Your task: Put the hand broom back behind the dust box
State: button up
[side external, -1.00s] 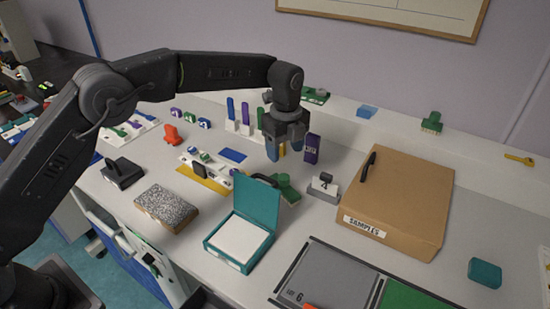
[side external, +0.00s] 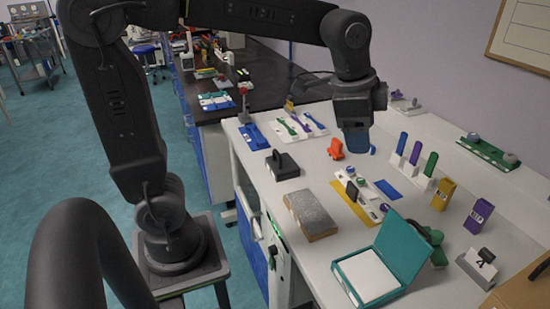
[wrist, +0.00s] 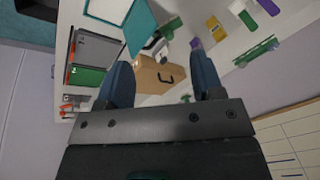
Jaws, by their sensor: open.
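My gripper (side external: 357,145) is over the back of the white bench, beyond the orange piece (side external: 336,149). Its blue fingers are apart in the wrist view (wrist: 162,76), with nothing held between them. I cannot tell for sure which thing is the hand broom. A green piece (side external: 437,248) stands right behind the raised lid of the teal box (side external: 402,247), partly hidden by it. I cannot tell which container is the dust box. The cardboard box (wrist: 150,82) with a black handle shows beyond the fingers in the wrist view, and its edge (side external: 520,290) is at the lower right.
A speckled grey block (side external: 311,214) and a black handled block (side external: 282,165) lie at the front left. Coloured upright pieces stand in a white rack (side external: 420,183). Yellow (side external: 443,195) and purple (side external: 478,217) blocks stand right of it. A green rail (side external: 487,153) lies at the back.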

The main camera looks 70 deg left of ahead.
jog(key=s+a+f+n+t, duration=0.1)
jog(key=s+f+n, duration=0.1)
jog(key=s+n, duration=0.2)
jog(key=s+a+f+n+t, duration=0.1)
jog(key=s+n, duration=0.3)
jog(key=s, duration=0.7)
jog(key=shift+a+f+n, duration=0.4)
jog(key=shift+a+f, duration=0.35)
jog(key=shift+f, duration=0.05)
